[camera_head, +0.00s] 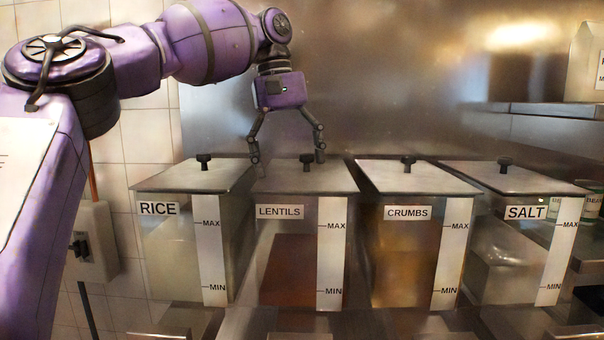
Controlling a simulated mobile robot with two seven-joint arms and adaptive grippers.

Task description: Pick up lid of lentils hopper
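The lentils hopper (282,250) is a clear bin with a "LENTILS" label and a MAX/MIN strip, second from the left in the row. Its flat grey lid (280,183) lies on top, with a small black knob (307,159) near the back. My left gripper (288,158) points down over the back of this lid. Its two fingers are spread wide, one on each side of the knob, with nothing between them but the knob. I cannot tell whether the fingertips touch the lid. My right gripper is not in view.
The rice hopper (175,255) stands close on the left, the crumbs hopper (405,255) and the salt hopper (510,255) on the right, all with knobbed lids. A metal wall (400,90) rises behind. A shelf (550,108) with a box (585,65) is at right.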

